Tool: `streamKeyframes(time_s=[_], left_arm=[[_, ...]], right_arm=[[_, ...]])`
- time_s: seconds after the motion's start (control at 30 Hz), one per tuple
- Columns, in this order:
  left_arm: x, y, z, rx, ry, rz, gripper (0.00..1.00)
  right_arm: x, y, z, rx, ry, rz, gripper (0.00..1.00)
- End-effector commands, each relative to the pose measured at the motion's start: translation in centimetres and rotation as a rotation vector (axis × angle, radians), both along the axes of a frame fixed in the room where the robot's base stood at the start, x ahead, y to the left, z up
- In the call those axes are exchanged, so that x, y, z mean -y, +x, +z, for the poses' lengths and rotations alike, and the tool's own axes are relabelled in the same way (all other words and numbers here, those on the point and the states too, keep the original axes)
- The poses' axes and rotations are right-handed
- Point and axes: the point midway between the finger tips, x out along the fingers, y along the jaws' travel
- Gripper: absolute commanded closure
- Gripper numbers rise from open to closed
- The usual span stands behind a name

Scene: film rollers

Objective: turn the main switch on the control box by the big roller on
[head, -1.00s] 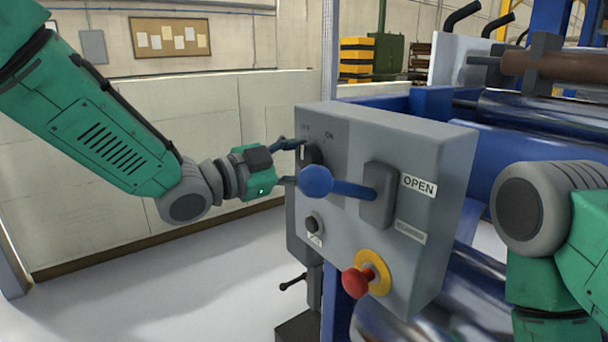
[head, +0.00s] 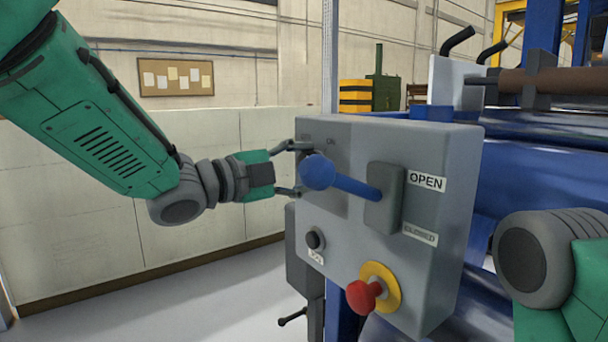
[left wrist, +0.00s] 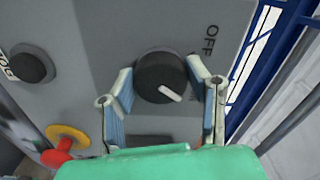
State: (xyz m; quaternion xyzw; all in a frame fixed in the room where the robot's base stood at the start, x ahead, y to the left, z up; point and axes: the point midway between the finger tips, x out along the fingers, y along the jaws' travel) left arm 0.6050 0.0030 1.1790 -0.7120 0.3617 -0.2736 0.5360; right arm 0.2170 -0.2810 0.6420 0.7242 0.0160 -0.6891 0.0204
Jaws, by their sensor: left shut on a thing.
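The grey control box (head: 345,235) stands beside the big blue roller. Its main switch is a round black knob (left wrist: 158,72) with a white mark, below and left of the OFF label (left wrist: 211,41) in the left wrist view. The mark points to the lower right there, away from OFF. My left gripper (head: 297,168) is at the box's upper left; in the left wrist view its fingers (left wrist: 163,92) are shut on the knob from both sides. In the head view the blue lever ball hides the knob. My right gripper is out of view; only part of its arm shows.
The blue-handled lever (head: 350,184) sticks out close to my left fingertips, by the OPEN label. Below are a black JOG button (head: 315,239) and a red emergency button (head: 364,296). Rollers (head: 540,188) fill the right side. The floor at left is clear.

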Motion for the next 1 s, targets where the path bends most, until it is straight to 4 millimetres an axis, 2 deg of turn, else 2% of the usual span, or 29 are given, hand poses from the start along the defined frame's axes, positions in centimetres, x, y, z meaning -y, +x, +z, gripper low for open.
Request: streamKeyframes(time_s=[0.4, 0.43, 0.5, 0.83, 1.0], left_arm=[[0.1, -0.1, -0.3, 0.003, 0.012, -0.004, 0.85], [0.1, -0.1, -0.4, 0.003, 0.012, -0.004, 0.53], [0.1, -0.1, -0.4, 0.002, 0.011, -0.004, 0.35], [-0.1, -0.2, -0.2, 0.003, 0.007, -0.001, 0.35], [-1.8, -1.3, -0.1, 0.002, 0.007, 0.001, 0.35]], right_arm=[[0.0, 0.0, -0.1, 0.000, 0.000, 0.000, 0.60], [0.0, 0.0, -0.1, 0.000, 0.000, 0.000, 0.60], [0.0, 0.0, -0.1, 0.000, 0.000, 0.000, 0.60], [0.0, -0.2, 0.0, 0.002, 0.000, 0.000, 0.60], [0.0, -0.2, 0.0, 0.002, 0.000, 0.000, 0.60]])
